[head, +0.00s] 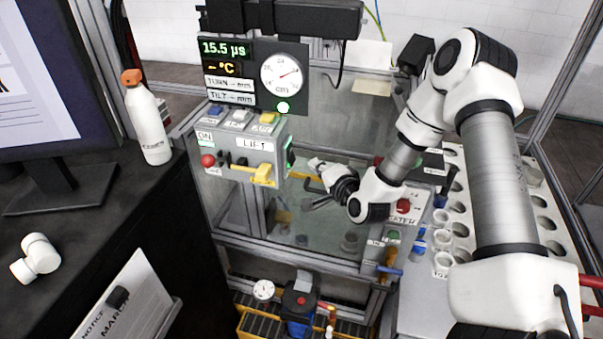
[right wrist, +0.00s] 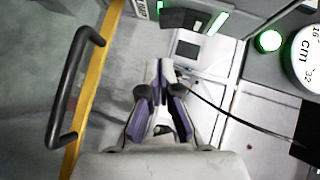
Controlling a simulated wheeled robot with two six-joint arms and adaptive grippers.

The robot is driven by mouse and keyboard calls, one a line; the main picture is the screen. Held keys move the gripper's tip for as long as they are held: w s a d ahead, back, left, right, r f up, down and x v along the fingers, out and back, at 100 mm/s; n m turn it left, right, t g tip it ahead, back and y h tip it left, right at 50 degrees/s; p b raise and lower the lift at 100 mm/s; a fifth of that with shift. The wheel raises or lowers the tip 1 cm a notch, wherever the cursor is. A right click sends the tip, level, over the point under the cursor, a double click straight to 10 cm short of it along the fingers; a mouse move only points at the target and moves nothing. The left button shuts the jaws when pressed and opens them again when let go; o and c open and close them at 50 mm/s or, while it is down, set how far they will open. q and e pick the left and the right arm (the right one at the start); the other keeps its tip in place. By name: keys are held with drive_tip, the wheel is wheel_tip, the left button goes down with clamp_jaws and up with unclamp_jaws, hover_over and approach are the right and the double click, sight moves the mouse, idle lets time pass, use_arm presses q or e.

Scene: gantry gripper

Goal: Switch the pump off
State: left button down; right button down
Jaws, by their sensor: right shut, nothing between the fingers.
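A grey control box (head: 240,150) carries the labels ON and LIFT. It has blue, white and yellow buttons on top, a red knob (head: 208,160) and a yellow lever (head: 262,172) in front. My left gripper is out of view.
A display with a dial (head: 281,74) and a lit green lamp (head: 283,107) stands above the box. A black handle (right wrist: 75,88) on a yellow bar lies left of the fingers. A cable runs past them on the right. A rack with cups (head: 461,230) is at right.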

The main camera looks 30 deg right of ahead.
sight(291, 155)
drive_tip(key=w+a+b, duration=0.1)
drive_tip(key=w+a+f+b, duration=0.1)
drive_tip(key=w, duration=0.1)
drive_tip(key=shift+w+a+f, duration=0.15)
drive_tip(key=shift+w+a, duration=0.05)
drive_tip(key=shift+w, duration=0.1)
